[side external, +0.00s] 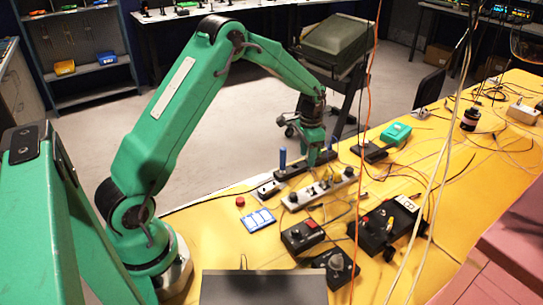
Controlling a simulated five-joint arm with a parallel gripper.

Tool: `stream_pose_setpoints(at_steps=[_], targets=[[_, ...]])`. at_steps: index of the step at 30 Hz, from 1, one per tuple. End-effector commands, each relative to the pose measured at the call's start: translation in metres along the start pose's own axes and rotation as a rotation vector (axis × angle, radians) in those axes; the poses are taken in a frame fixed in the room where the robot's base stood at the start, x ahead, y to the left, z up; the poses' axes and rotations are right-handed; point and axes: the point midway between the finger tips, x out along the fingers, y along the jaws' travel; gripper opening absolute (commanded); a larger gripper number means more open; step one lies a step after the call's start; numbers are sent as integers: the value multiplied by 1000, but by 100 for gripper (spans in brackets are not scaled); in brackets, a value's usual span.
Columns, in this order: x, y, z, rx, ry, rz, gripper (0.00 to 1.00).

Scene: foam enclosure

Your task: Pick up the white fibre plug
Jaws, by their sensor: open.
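My gripper (318,160) points down over the far side of the yellow table, just above a black socket strip (291,170). By its small size in the side view, I see nothing held between the fingers. A white strip (292,200) with several small plugs and yellow pieces lies just in front of the black one. I cannot single out the white fibre plug; it may be among the small pale pieces on these strips or hidden by my gripper.
A blue upright handle (283,159) stands left of my gripper. Black boxes with knobs (302,236) and a black device (378,232) crowd the front. A green box (396,133) sits to the right. An orange cable (367,110) and pale cables hang across the view.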

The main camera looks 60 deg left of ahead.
Motion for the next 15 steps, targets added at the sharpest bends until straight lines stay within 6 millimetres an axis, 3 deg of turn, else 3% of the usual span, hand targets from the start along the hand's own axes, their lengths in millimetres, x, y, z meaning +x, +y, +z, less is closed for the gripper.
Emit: stream_pose_setpoints(at_steps=[14, 15], targets=[[0, 0, 0, 0, 0, 0, 44], [0, 0, 0, 0, 0, 0, 36]])
